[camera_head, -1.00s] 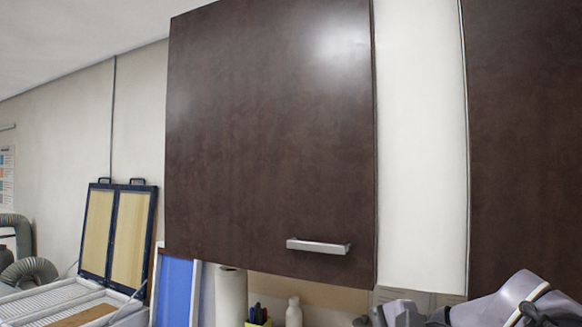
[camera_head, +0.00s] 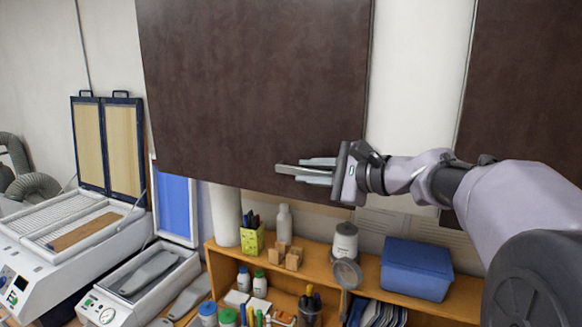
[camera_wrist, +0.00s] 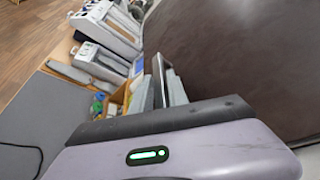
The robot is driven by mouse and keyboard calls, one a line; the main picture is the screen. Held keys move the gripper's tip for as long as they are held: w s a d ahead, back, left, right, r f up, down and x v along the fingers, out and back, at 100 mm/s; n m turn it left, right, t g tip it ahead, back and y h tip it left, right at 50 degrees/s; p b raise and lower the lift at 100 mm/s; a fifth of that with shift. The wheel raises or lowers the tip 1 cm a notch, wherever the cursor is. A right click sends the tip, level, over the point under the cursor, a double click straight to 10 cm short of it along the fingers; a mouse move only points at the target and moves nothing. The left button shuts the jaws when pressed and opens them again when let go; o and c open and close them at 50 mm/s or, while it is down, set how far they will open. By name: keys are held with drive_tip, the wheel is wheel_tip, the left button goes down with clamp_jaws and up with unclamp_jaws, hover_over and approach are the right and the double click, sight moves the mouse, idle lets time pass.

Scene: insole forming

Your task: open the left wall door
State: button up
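The left wall door (camera_head: 250,80) is a large dark brown cabinet panel, hanging flat and closed in the head view. Its silver bar handle (camera_head: 287,169) is near the lower right corner. My gripper (camera_head: 318,170) is at the right end of this handle, coming from the right. Its two grey fingers show one above and one below the bar, and look open around it. In the wrist view, the fingers (camera_wrist: 163,90) point away beside the brown door (camera_wrist: 235,60), with the handle between them. Whether the fingers touch the bar is hard to tell.
Below the door stands a wooden shelf (camera_head: 261,243) with bottles, a pen holder (camera_head: 252,240) and a blue box (camera_head: 416,268). White machines (camera_head: 62,240) are at the left. A second brown door (camera_head: 525,80) is at the right. The air in front of the door is clear.

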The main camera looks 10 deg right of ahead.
drive_tip(key=shift+x, duration=1.35)
clamp_jaws()
idle(0.4)
